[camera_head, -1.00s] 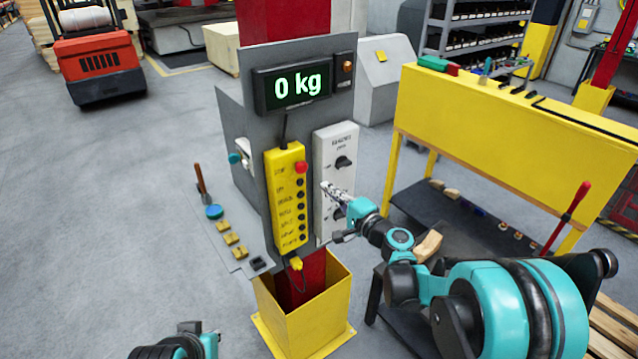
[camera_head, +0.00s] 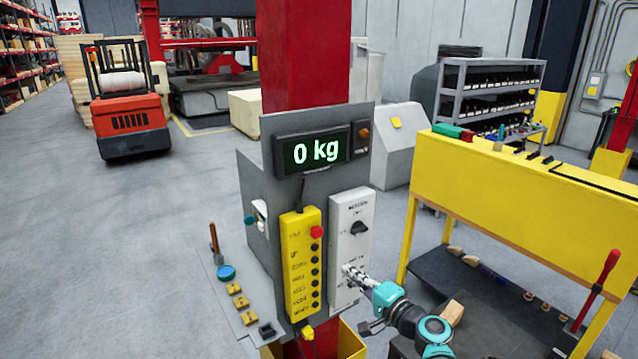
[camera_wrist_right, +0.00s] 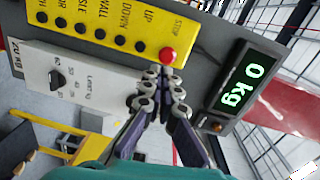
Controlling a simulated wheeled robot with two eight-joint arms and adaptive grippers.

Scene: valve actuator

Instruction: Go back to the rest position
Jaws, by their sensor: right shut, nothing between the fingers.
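My right gripper (camera_head: 350,272) is in front of the lower half of a white control panel (camera_head: 361,210) with a black knob (camera_head: 358,228). It hides part of the panel's lower area. In the right wrist view its fingers (camera_wrist_right: 160,84) are together with nothing between them, pointing toward the box. I cannot tell whether the tips touch the panel. My left gripper is not in view.
A yellow button pendant (camera_head: 301,262) with a red stop button (camera_head: 316,232) hangs left of the panel. Above is a display (camera_head: 314,151) reading 0 kg. A small shelf (camera_head: 221,297) holds a blue button. A yellow workbench (camera_head: 500,190) stands right.

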